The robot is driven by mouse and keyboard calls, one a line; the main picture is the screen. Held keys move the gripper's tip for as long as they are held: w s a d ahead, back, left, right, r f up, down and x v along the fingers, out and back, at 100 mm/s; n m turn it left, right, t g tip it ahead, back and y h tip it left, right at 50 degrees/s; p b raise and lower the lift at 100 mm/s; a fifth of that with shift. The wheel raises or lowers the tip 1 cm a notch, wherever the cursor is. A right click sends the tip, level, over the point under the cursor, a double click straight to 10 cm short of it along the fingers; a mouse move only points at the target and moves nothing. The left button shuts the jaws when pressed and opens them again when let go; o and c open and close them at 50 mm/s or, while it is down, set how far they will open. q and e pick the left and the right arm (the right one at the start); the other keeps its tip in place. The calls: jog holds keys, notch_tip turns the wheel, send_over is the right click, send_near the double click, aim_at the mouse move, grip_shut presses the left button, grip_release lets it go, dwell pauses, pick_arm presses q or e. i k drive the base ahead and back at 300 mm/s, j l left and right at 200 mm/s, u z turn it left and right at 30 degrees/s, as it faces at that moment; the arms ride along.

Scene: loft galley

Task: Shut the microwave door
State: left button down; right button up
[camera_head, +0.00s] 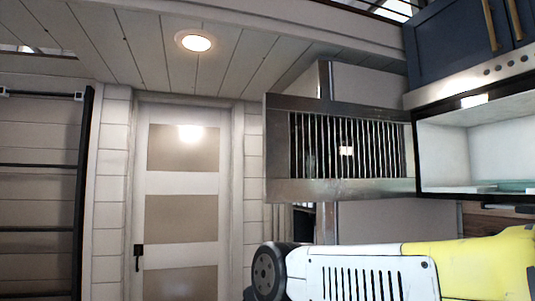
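The microwave (478,150) is at the right, under blue cabinets. Its pale inside shows, with a glassy turntable plate low down. The microwave door (276,150) stands wide open, swung out to the left of the opening from the hinge side. It has a steel frame and a dark window with vertical bars. A white and yellow link of my arm reaches in from the right along the bottom, below the door and the microwave in the picture. No gripper fingers show, and I cannot tell whether the arm touches the door.
Blue cabinets (455,45) with brass handles hang above the microwave. A tall steel and white unit (368,85) stands behind the door. A panelled white door (182,182) is at the back, with a black ladder-like frame (82,190) at the left. The middle left is free.

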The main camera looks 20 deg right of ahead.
aim_at(315, 150)
jog(key=i+j, duration=0.1)
jog(key=i, duration=0.7)
jog(key=i+j+z, duration=0.1)
jog(key=i+z, duration=0.2)
jog(key=z, duration=0.2)
jog(key=i+j+z, duration=0.2)
jog(key=z, duration=0.3)
jog(key=i+z, duration=0.2)
jog(key=z, duration=0.25)
jog(key=i+j+z, duration=0.15)
jog(key=z, duration=0.3)
jog(key=i+j+z, duration=0.15)
jog(key=z, duration=0.25)
jog(key=i+j+z, duration=0.1)
jog(key=j+z, duration=0.2)
jog(key=z, duration=0.15)
jog(key=i+j+z, duration=0.1)
jog(key=j+z, duration=0.15)
jog(key=z, duration=0.2)
jog(key=j+z, duration=0.45)
jog(key=j, duration=0.3)
jog(key=i, duration=0.05)
